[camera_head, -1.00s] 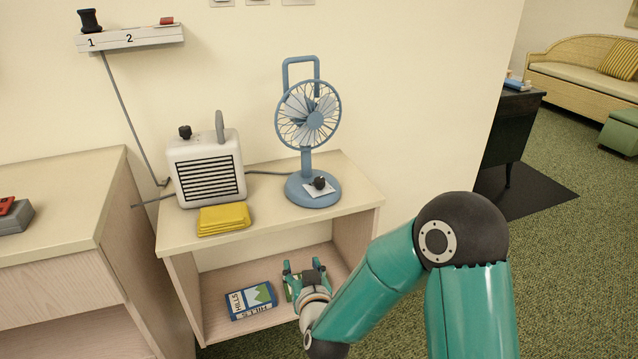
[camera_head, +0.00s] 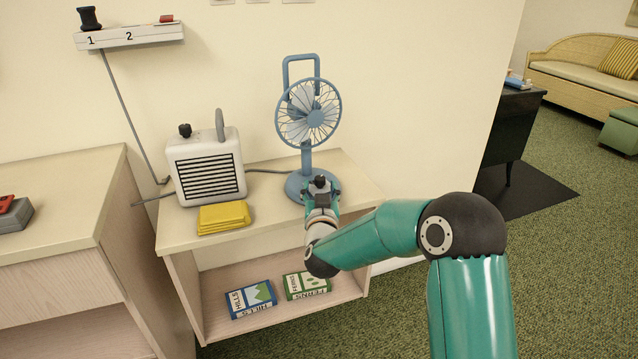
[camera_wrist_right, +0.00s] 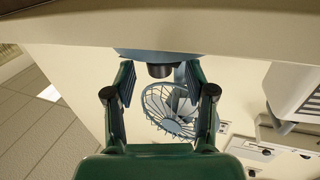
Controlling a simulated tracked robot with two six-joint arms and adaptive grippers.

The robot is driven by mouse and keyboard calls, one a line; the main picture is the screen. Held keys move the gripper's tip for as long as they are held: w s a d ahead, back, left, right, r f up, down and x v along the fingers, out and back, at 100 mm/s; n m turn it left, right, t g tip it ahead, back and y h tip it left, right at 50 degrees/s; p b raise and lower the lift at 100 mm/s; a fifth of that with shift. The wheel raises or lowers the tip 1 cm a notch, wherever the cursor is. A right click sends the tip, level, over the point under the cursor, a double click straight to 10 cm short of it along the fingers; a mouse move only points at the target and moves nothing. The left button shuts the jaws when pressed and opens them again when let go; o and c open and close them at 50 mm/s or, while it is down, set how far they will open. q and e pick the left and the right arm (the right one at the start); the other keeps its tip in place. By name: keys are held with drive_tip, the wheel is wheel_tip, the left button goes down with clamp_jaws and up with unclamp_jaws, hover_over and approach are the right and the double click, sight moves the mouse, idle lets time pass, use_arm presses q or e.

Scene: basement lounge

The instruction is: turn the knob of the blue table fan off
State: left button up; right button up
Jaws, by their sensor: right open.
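The blue table fan (camera_head: 308,112) stands upright on the top of a low wooden shelf unit, and its cage also shows in the right wrist view (camera_wrist_right: 172,112). Its dark knob (camera_head: 319,180) sits on the base, facing up; in the right wrist view the knob (camera_wrist_right: 160,70) is between the two fingers. My right gripper (camera_head: 321,189) is at the front of the fan base. It is open, with a finger on each side of the knob and gaps showing. The gripper hides the plate under the knob and part of the base. My left gripper is not in view.
Two books, blue (camera_head: 251,299) and green (camera_head: 306,286), lie on the lower shelf. The unit's top (camera_head: 355,182) is clear right of the fan.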

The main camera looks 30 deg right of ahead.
sight(320, 185)
drive_tip(key=shift+x, duration=1.7)
